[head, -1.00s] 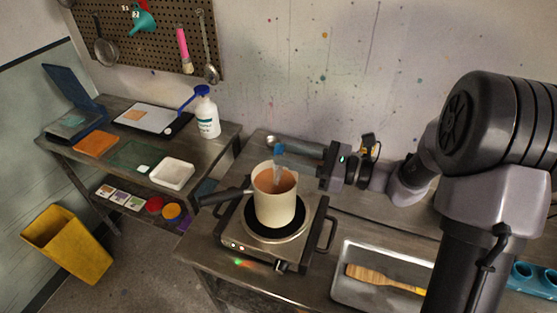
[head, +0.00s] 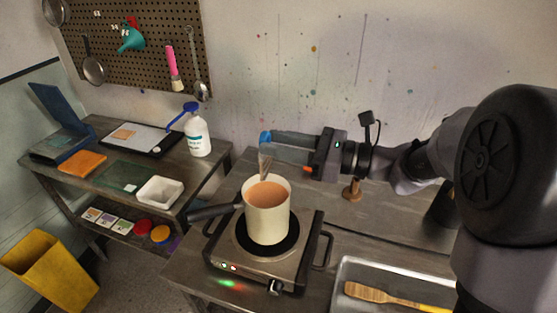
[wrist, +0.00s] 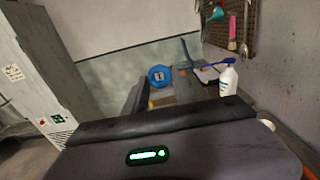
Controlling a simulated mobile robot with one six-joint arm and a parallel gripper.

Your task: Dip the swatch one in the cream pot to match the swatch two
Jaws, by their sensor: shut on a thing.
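The cream pot (head: 267,226) stands on a hot plate and is filled with orange-brown liquid. My gripper (head: 268,152) is shut behind and above the pot, with a blue piece at its tips. Swatch one (head: 265,163), a narrow greyish-brown strip, hangs from it with its lower end near the pot's far rim. I cannot tell whether it touches the liquid. A blue round piece (wrist: 159,76) shows at the jaws in the wrist view. An orange-tan patch, likely swatch two (head: 124,134), lies on a white board on the left table.
The hot plate (head: 235,268) has lit lamps, and the pot's dark handle (head: 210,212) points left. A metal tray (head: 345,272) with a wooden spatula (head: 370,293) is at right. A white bottle (head: 197,136), white dish (head: 160,191) and orange cloth (head: 83,162) are on the left table.

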